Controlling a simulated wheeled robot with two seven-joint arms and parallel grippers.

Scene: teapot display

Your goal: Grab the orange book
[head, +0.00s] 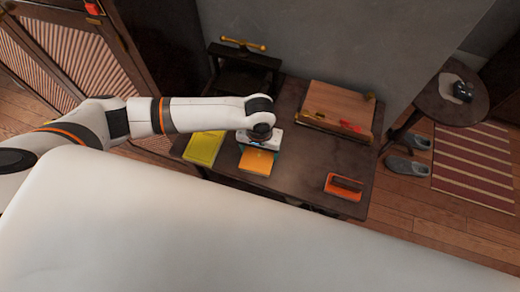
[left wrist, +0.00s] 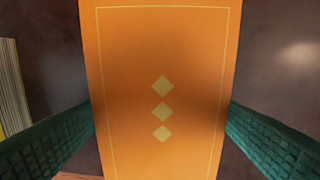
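The orange book (head: 257,162) lies near the front edge of the dark table. My left gripper (head: 260,146) points down over its far part. In the left wrist view the orange cover (left wrist: 162,70) has a thin yellow border and three yellow diamonds in a column. The green finger pads of my left gripper (left wrist: 161,118) are wide apart, one along each long side of the book. Their ends meet the book's edges in the picture. I cannot tell whether they press on it. My right gripper is not in view.
A yellow book (head: 204,148) lies left of the orange one. A wooden board or box (head: 328,108) stands behind to the right, and a red-orange object (head: 344,187) lies at front right. Bare table top (head: 308,165) lies between. A small round table (head: 440,104) stands further right.

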